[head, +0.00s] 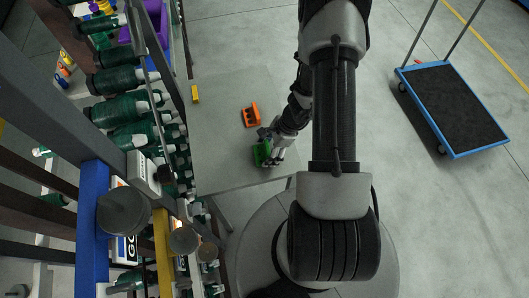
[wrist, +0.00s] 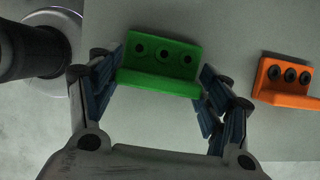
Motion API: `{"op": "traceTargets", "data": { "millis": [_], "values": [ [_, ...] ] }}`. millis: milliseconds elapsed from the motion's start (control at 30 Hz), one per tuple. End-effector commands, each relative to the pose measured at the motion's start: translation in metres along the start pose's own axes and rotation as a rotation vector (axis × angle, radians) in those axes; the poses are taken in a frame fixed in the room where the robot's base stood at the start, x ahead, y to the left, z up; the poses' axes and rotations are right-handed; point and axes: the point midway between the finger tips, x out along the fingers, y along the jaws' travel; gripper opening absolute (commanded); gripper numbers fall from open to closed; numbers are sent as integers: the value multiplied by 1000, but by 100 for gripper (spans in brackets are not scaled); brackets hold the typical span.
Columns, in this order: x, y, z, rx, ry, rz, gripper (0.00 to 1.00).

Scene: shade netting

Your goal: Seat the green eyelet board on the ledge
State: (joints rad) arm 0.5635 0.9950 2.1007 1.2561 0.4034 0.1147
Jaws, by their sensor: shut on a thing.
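The green eyelet board (wrist: 160,66) is an L-shaped piece with three dark holes in its upright face. It sits between the two fingers of my gripper (wrist: 162,78), which is shut on it across its length. In the head view the green board (head: 262,152) shows at my gripper (head: 268,147), over the near part of a grey flat surface (head: 222,120). I cannot tell whether the board touches that surface. I cannot tell which part is the ledge.
An orange eyelet board (head: 251,115) lies on the grey surface, also right of my gripper in the wrist view (wrist: 285,82). A small yellow piece (head: 195,94) lies farther back. A machine with green spools (head: 120,105) lines the left. A blue-edged cart (head: 452,105) stands right.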

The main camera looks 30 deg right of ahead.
Motion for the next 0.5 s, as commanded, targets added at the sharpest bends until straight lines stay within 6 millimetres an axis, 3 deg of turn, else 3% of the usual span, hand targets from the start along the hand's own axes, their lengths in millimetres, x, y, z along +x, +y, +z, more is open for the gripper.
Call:
{"op": "traceTargets", "data": {
  "millis": [133, 500],
  "values": [
    [0, 0, 0, 0, 0, 0, 48],
    [-6, -1, 2, 0, 0, -1, 47]
  ]
}}
